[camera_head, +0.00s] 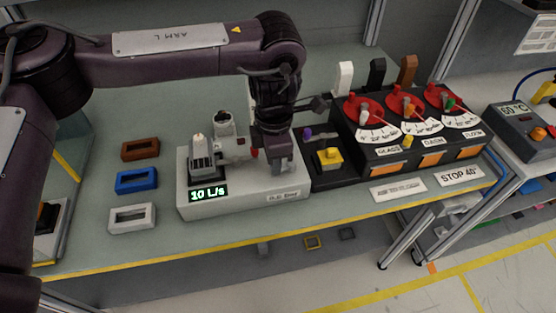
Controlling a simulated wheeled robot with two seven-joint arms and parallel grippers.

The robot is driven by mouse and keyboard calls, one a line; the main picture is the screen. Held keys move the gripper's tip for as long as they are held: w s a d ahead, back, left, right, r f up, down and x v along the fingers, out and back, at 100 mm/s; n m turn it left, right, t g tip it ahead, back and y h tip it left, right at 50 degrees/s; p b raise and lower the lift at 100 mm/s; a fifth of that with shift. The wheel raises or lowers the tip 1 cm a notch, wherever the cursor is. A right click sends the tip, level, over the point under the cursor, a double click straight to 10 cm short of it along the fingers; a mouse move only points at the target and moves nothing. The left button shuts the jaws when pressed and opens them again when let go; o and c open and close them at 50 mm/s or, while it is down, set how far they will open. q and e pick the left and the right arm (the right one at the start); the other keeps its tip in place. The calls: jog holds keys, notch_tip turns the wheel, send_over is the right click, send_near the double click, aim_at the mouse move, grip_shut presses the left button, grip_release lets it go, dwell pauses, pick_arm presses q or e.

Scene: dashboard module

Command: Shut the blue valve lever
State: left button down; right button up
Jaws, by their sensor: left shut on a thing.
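My left gripper (279,163) reaches down over the right part of the pale flow box (228,203). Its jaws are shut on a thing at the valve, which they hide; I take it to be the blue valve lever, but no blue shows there. A grey pump or valve body (202,158) with a round gauge-like part stands on the box, just left of the gripper. The box's display (208,193) reads 10 L/s. My right gripper is not in view.
Brown (140,149), blue (137,181) and white (132,217) frames lie to the left. A yellow strip marks the table's front edge.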

pick_arm(q)
jog(key=shift+w+a+r+m, duration=0.15)
jog(key=shift+w+m, duration=0.2)
jog(key=shift+m, duration=0.55)
jog(key=shift+w+a+f+m, duration=0.1)
jog(key=shift+w+m, duration=0.2)
jog(key=shift+m, duration=0.6)
jog(key=shift+r, duration=0.1)
jog(key=c, duration=1.3)
grip_release()
jog(key=shift+c, duration=0.2)
notch_tip(320, 180, up, 8)
jog(key=shift+f, duration=0.2)
